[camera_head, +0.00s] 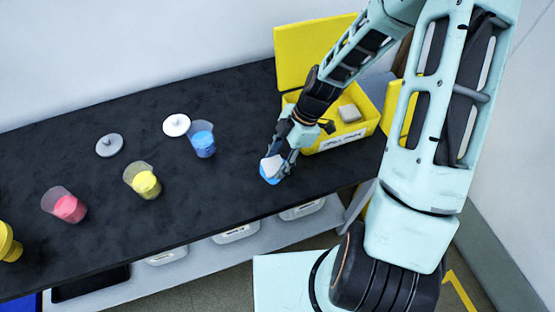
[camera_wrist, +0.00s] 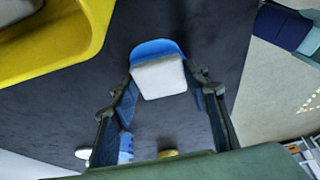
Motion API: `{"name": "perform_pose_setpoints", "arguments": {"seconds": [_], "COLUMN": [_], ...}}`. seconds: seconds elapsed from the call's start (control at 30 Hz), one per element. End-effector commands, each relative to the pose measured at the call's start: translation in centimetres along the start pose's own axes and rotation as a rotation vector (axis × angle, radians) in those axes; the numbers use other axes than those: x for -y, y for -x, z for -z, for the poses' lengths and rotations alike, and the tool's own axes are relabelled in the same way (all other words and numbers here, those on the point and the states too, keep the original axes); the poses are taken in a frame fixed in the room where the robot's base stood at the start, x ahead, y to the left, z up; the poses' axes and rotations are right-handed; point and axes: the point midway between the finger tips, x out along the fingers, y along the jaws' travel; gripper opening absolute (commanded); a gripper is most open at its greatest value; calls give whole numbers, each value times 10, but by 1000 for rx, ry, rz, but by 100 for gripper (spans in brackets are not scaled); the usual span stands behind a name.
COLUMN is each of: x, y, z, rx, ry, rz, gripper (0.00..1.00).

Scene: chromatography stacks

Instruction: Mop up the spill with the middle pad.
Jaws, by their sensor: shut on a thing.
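My gripper (camera_head: 274,158) is low over the right part of the black bench, near its front edge. It is shut on a whitish pad (camera_wrist: 160,78), which also shows between the fingers in the head view (camera_head: 271,164). A blue patch (camera_head: 270,180), looking like the spill, shows at the pad's lower edge. In the wrist view the blue (camera_wrist: 157,47) borders the pad's far side. I cannot tell how much blue lies under the pad. A grey-white pad (camera_head: 349,113) lies in the open yellow box (camera_head: 322,142), to the right of my gripper.
On the bench (camera_head: 225,180) stand a blue-filled beaker (camera_head: 203,142), a yellow-filled one (camera_head: 146,183) and a pink-filled one (camera_head: 68,207). A white lid (camera_head: 176,124) and a grey lid (camera_head: 110,146) lie behind. White bins (camera_head: 236,233) sit below.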

Motion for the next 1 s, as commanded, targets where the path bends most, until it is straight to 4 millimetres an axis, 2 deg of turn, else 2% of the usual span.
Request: {"name": "perform_pose_setpoints", "arguments": {"seconds": [0.27,0.7,1.0], "x": [0,0,0], "y": [-3,-10,-8], "z": [2,18,15], "rx": [-1,0,0], "ry": [-1,-1,-2], "rz": [0,0,0], "gripper": [30,30,30]}}
